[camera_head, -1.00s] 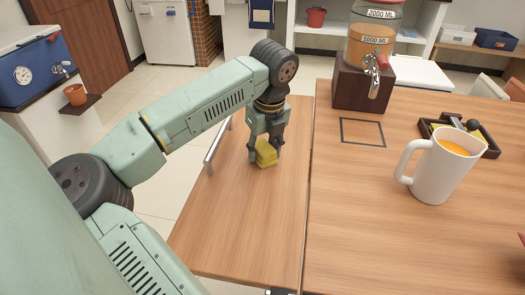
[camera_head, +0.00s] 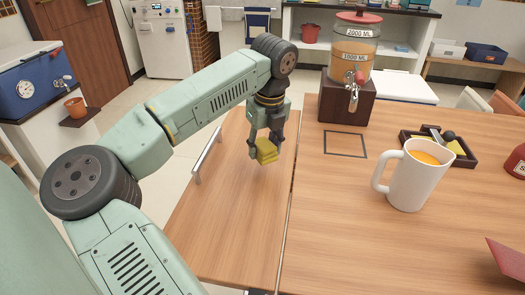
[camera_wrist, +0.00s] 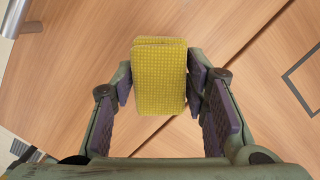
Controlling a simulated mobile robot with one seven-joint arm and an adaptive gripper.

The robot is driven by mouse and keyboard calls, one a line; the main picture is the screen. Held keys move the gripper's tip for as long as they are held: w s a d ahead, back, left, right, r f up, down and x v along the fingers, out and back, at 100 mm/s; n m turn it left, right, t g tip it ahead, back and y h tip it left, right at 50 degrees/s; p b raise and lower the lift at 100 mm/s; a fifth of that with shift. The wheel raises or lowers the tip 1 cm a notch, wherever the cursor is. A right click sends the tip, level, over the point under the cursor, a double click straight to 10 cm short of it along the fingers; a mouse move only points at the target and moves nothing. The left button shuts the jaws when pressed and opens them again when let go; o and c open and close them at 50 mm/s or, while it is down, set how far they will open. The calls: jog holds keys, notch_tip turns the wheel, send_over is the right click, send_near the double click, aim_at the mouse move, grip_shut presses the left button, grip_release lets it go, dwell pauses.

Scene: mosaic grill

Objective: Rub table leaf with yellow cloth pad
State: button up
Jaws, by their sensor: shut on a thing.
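The yellow cloth pad (camera_head: 266,153) is held between the fingers of my gripper (camera_head: 267,143). It also shows in the wrist view (camera_wrist: 160,76), gripped on both sides by the fingers (camera_wrist: 160,90). The wooden table leaf (camera_head: 215,230) lies left of the main table, with a thin seam between them. The pad is over the far part of the leaf, near the seam. It looks a little above the surface, but I cannot tell the exact gap.
A metal rail (camera_head: 207,157) runs along the leaf's left edge. On the main table stand a white pitcher (camera_head: 412,180), a juice dispenser (camera_head: 350,70), a dark tray (camera_head: 465,158) and a red item (camera_head: 510,258). A dark square outline (camera_head: 345,144) marks a clear patch.

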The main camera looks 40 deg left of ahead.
jog(key=shift+r+p, duration=0.65)
jog(key=shift+r, duration=0.85)
